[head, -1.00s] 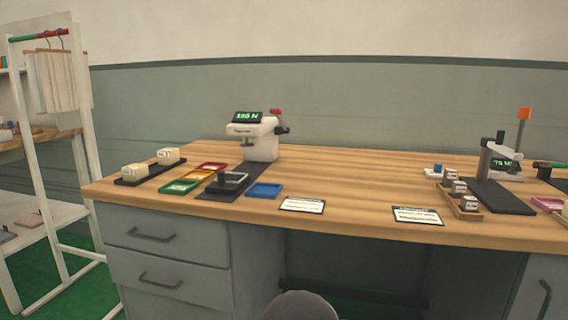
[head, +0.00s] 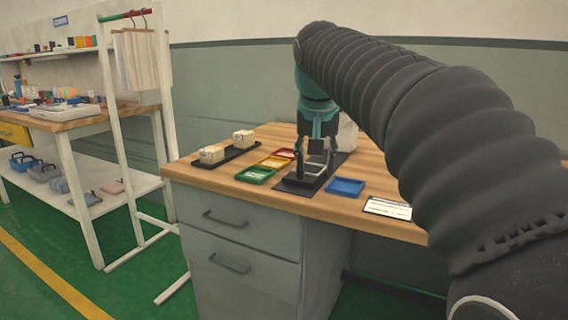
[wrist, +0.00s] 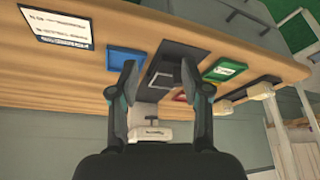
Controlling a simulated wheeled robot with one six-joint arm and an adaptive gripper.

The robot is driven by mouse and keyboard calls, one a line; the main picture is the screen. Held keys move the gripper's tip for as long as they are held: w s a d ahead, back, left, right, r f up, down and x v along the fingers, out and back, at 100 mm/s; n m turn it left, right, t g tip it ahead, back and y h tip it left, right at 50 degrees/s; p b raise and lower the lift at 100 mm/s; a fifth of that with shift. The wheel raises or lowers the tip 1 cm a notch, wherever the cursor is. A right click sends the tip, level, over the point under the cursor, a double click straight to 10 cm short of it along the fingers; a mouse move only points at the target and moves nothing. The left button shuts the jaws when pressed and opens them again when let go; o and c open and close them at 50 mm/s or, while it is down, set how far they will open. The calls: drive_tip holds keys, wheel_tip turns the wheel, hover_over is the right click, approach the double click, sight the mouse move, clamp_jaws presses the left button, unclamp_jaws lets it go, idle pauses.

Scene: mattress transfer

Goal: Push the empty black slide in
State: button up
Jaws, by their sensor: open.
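The black slide (head: 301,187) lies on the wooden bench, sticking out in front of the white machine (head: 347,135). A grey frame-like holder sits on the slide, and I see no block in it. In the wrist view the slide (wrist: 186,52) and holder show beyond my fingers, with the machine (wrist: 152,132) nearer the palm. My gripper (head: 318,158) is open and empty, pointing down over the slide and holder. In the wrist view my gripper (wrist: 160,70) has its fingers spread. Whether a fingertip touches the holder I cannot tell. My arm hides most of the machine.
Green (head: 255,175), yellow (head: 273,162) and red (head: 286,153) trays stand left of the slide. A blue tray (head: 345,187) stands right. A black tray (head: 208,165) with two pale blocks lies farther left. A white label card (head: 388,208) lies at the front edge.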

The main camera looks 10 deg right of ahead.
drive_tip(key=w+a+r+m+p, duration=0.15)
drive_tip(key=w+r, duration=0.35)
drive_tip(key=w, duration=0.5)
drive_tip(key=b, duration=0.4)
approach(307, 168)
drive_tip(key=shift+m+g+h, duration=0.3)
drive_tip(key=shift+m, duration=0.05)
drive_tip(key=f, duration=0.2)
drive_tip(key=s+a+f, duration=0.1)
drive_tip(key=f, duration=0.1)
drive_tip(key=s+a+f, duration=0.1)
drive_tip(key=f, duration=0.1)
drive_tip(key=shift+s+a, duration=0.15)
drive_tip(key=shift+s, duration=0.05)
drive_tip(key=shift+c, duration=0.2)
clamp_jaws()
